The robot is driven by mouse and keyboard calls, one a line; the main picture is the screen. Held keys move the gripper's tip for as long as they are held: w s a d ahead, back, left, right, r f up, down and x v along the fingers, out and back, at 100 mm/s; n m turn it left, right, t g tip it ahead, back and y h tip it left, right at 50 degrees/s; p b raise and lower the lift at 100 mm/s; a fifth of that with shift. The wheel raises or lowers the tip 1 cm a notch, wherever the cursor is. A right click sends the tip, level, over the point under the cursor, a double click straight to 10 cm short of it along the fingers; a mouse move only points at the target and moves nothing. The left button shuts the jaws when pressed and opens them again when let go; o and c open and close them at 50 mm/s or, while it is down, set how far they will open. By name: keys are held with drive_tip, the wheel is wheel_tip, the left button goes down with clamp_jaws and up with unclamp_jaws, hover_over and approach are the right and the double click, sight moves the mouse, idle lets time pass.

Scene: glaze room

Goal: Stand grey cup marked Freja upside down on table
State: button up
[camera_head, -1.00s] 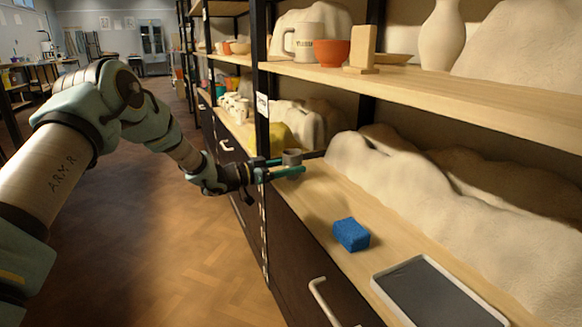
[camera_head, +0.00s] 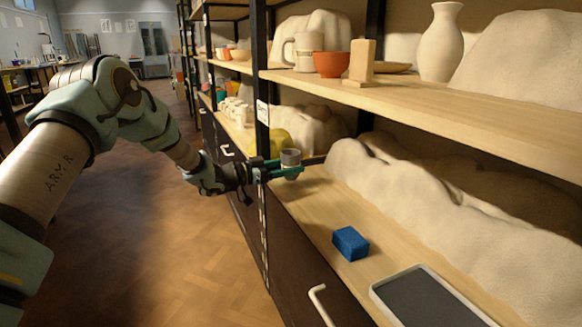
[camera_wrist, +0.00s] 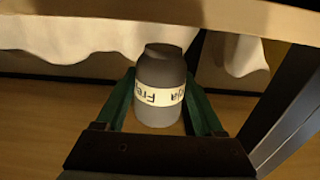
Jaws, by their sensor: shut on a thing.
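The grey cup (camera_head: 290,158) is between the fingers of my gripper (camera_head: 284,173), above the far end of the lower wooden shelf. In the wrist view the grey cup (camera_wrist: 160,75) stands between the two green fingers (camera_wrist: 160,108). A pale band with dark lettering beginning "Fr" goes around it. Its axis looks about vertical, with a narrower part on top; I cannot tell which end is the mouth. A worktable (camera_head: 30,68) with small things on it is far off at the back left.
A black post (camera_head: 262,90) stands close to my gripper. The upper shelf (camera_head: 440,105) overhangs. Floor at left is open.

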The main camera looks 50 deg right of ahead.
drive_tip(key=p+v, duration=0.2)
drive_tip(key=v, duration=1.1)
drive_tip(key=shift+a+p, duration=0.25)
drive_tip(key=shift+p, duration=0.15)
drive_tip(key=shift+w, duration=0.15)
